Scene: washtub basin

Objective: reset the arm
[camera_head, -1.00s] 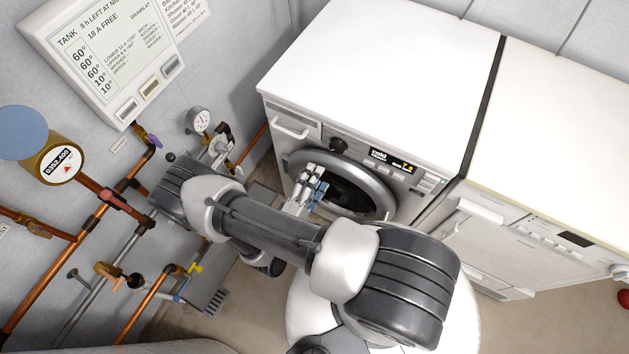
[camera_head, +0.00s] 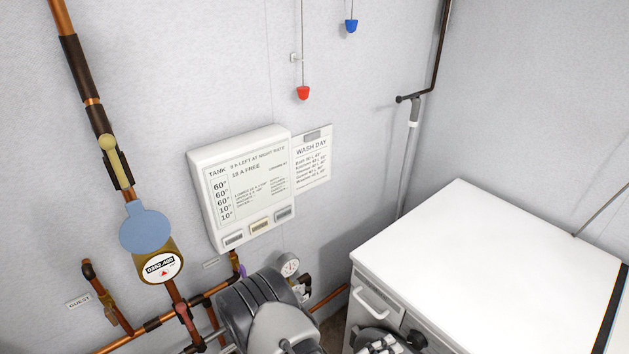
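My arm's dark and pale grey joint (camera_head: 262,312) shows at the bottom centre, in front of the pipes. Part of my gripper (camera_head: 384,345) shows at the bottom edge, in front of the white washing machine (camera_head: 372,296). The frame cuts it off, and its fingertips cannot be made out. I cannot tell whether it is open, shut or holding anything.
A white tank panel (camera_head: 240,185) and a "wash day" sheet (camera_head: 312,160) hang on the wall. Copper pipes, a water meter (camera_head: 160,267) and a gauge (camera_head: 289,265) stand close to my arm. Red (camera_head: 303,93) and blue (camera_head: 351,26) pulls hang above. The machine's top is clear.

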